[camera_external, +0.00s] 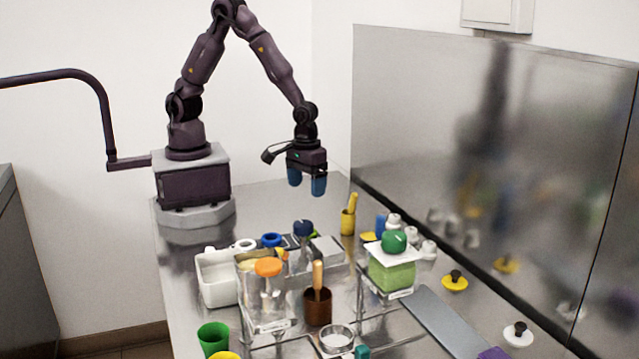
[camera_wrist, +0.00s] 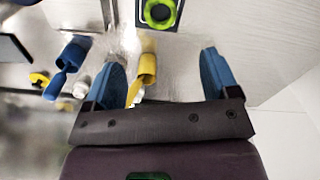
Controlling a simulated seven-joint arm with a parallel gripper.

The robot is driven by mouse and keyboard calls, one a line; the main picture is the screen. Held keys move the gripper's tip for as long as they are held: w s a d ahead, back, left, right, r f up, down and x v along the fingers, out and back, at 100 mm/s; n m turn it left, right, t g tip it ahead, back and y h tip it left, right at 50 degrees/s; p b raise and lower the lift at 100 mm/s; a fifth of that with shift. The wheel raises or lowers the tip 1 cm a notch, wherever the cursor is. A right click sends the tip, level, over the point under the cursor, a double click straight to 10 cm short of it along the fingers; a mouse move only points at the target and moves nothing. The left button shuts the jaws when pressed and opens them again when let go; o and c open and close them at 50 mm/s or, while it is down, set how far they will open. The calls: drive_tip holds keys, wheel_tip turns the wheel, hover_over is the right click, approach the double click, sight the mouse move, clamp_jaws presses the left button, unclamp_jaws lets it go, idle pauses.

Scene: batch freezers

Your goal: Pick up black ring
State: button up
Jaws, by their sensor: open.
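My gripper (camera_external: 306,191) hangs above the back of the steel table, its two blue fingers pointing down, open and empty. The wrist view shows the fingers (camera_wrist: 163,62) wide apart with nothing held between them. No black ring stands out clearly. A dark, round, ring-like piece (camera_external: 303,229) sits among the containers, below my gripper and nearer the camera. At the top edge of the wrist view, a bright green ring with a dark centre (camera_wrist: 159,12) lies on a black square. I cannot tell whether these are the same thing.
A blue ring (camera_external: 271,240), white bin (camera_external: 217,282), orange-lidded jar (camera_external: 268,292) and green-lidded container (camera_external: 391,272) crowd the front. A steel panel (camera_external: 430,130) rises at right.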

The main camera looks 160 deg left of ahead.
drive_tip(key=f, duration=1.2)
drive_tip(key=shift+d+f, duration=0.2)
drive_tip(key=shift+d, duration=0.05)
drive_tip(key=c, duration=1)
